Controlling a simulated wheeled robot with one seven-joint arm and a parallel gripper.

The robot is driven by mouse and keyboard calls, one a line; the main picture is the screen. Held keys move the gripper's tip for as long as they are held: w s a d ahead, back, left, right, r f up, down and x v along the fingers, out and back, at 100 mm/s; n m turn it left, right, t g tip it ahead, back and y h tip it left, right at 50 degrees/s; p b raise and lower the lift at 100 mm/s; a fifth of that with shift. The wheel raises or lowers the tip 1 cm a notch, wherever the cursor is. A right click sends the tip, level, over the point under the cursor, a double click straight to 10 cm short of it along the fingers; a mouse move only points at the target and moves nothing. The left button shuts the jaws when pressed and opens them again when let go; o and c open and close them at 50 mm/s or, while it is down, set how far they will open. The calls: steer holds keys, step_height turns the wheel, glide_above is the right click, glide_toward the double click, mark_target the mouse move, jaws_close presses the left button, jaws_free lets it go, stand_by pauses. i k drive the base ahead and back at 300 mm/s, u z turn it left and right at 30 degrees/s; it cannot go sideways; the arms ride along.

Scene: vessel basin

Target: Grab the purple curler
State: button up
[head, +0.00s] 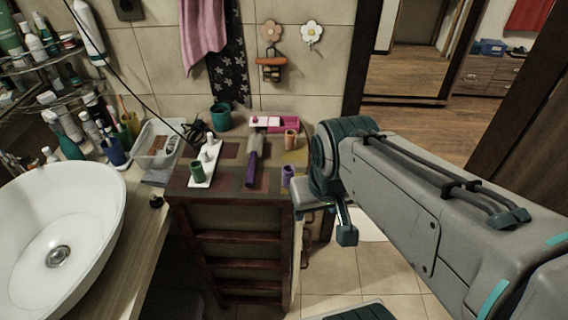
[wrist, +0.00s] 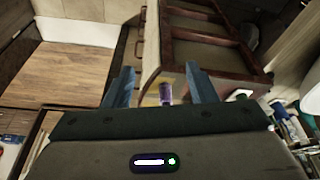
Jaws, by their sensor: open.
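The purple curler (head: 288,175) stands upright near the front right corner of the cabinet top (head: 222,178) in the head view. In the wrist view the purple curler (wrist: 166,93) shows between my two fingers, partly cut off by the gripper body. My gripper (head: 322,224) is just right of the cabinet corner in the head view. In the wrist view my gripper (wrist: 162,77) is open, with a finger on each side of the curler and nothing held. I cannot tell whether a finger touches the curler.
A purple-handled brush (head: 252,165), an orange curler (head: 291,139), a green curler (head: 197,170) on a white tray (head: 207,160), a pink box (head: 275,122) and a teal cup (head: 221,116) share the top. A sink (head: 60,225) is at left.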

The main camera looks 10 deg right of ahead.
mark_target(289, 170)
steer(key=u, duration=0.35)
steer(key=k, duration=1)
steer(key=u, duration=0.7)
steer(key=i, duration=0.95)
steer(key=z, duration=0.75)
steer(key=i, duration=0.45)
steer(key=z, duration=0.25)
